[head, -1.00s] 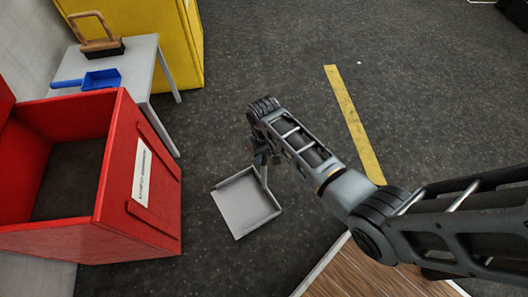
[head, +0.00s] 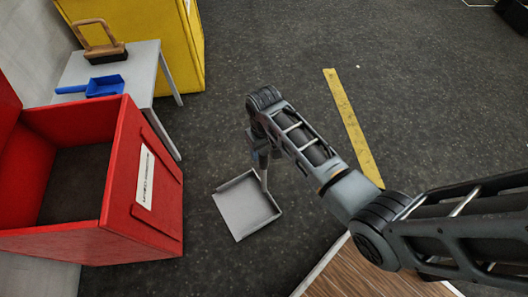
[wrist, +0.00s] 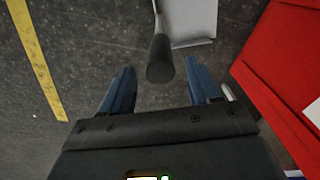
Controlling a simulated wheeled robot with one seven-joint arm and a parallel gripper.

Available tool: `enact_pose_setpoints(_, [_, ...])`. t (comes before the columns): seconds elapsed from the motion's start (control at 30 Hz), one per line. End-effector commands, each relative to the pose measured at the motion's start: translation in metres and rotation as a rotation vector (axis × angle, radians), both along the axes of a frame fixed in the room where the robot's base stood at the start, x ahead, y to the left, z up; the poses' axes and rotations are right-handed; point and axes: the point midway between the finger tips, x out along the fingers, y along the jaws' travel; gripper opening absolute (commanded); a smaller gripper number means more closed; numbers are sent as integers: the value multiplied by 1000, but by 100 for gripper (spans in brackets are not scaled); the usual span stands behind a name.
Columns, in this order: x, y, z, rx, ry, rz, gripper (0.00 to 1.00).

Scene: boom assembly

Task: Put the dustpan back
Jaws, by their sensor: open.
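A light grey dustpan (head: 246,206) lies on the dark floor right of the red bin, with its long handle standing up from it. In the wrist view the pan (wrist: 190,20) is at the top, and the dark rounded handle end (wrist: 160,62) points toward the camera. My gripper (wrist: 159,66) is open, with its two blue fingers apart on either side of the handle end. The handle looks near the fingertips, not gripped. In the head view my gripper (head: 261,150) is above the pan and partly hidden by the arm.
A red bin (head: 145,195) with a white label stands close on the left. Behind it, a grey table (head: 138,70) holds a blue scoop (head: 104,86) and a wooden-handled brush (head: 100,45). A yellow cabinet (head: 150,40) stands behind. The floor right of it is clear, with a yellow line (head: 352,125).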

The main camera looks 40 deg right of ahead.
Motion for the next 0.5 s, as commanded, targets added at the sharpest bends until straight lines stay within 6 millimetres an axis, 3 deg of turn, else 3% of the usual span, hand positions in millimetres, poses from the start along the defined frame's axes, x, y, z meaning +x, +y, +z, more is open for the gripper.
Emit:
enact_pose_setpoints(0.03, [1,0,15,-1,-3,1,62])
enact_pose_setpoints(0.2, [1,0,43,0,-2,1,62])
enact_pose_setpoints(0.5, [0,0,61,0,0,1,62])
